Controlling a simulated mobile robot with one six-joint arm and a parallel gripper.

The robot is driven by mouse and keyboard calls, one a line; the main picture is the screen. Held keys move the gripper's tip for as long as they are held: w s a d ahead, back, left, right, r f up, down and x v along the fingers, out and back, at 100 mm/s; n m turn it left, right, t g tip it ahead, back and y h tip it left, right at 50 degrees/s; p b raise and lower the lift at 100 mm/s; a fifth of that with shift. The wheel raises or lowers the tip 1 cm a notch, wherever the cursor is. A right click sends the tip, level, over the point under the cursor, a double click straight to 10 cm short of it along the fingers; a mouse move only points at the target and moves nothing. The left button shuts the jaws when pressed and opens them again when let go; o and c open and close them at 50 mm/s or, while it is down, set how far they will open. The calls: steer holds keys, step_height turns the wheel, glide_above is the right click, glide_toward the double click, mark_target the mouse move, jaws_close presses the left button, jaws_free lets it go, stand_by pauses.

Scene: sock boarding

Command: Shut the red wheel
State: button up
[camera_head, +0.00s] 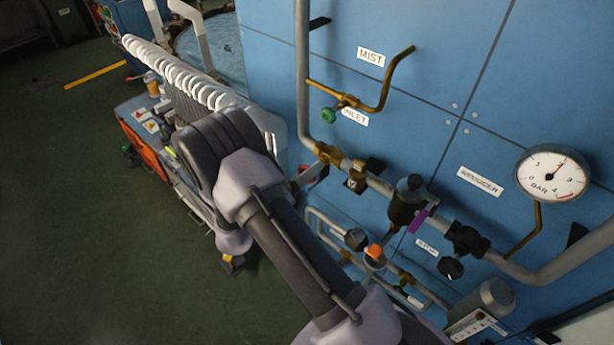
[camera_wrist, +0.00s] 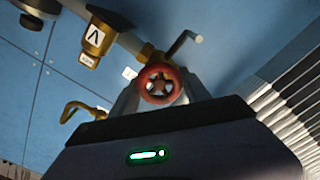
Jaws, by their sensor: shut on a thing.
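The red wheel (camera_wrist: 160,70) is a small spoked handwheel, seen face-on in the wrist view. It sits on a brass fitting of the pipe. My gripper (camera_wrist: 159,88) has its grey fingers on either side of the wheel and is shut on it.
A blue panel (camera_head: 420,60) stands behind the pipes. A pressure gauge (camera_head: 552,173) is at right, a white ribbed rack (camera_head: 195,85) at left. Green floor is clear at left.

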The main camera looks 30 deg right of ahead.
steer(key=m+b, duration=0.2)
steer(key=m, duration=0.1)
steer(key=shift+f+m, duration=0.15)
steer(key=shift+m, duration=0.25)
steer(key=m+b, duration=0.3)
steer(key=shift+s+m, duration=0.1)
steer(key=shift+m, duration=0.2)
steer(key=m+b, duration=0.3)
steer(key=b, duration=0.1)
steer(key=shift+f+m, duration=0.1)
steer(key=shift+m, duration=0.3)
steer(key=m+b, duration=0.3)
steer(key=b, duration=0.1)
steer(key=shift+s+d+m, duration=0.1)
steer(key=shift+m, duration=0.2)
steer(key=m+b, duration=0.1)
steer(key=m, duration=0.1)
steer(key=shift+m+b, duration=0.3)
steer(key=m, duration=0.3)
steer(key=shift+s+r+m, duration=0.1)
steer(key=shift+r+m, duration=0.1)
steer(key=shift+m, duration=0.1)
steer(key=m, duration=0.3)
steer(key=shift+m, duration=0.3)
steer(key=shift+f+m, duration=0.1)
steer(key=shift+m, duration=1.8)
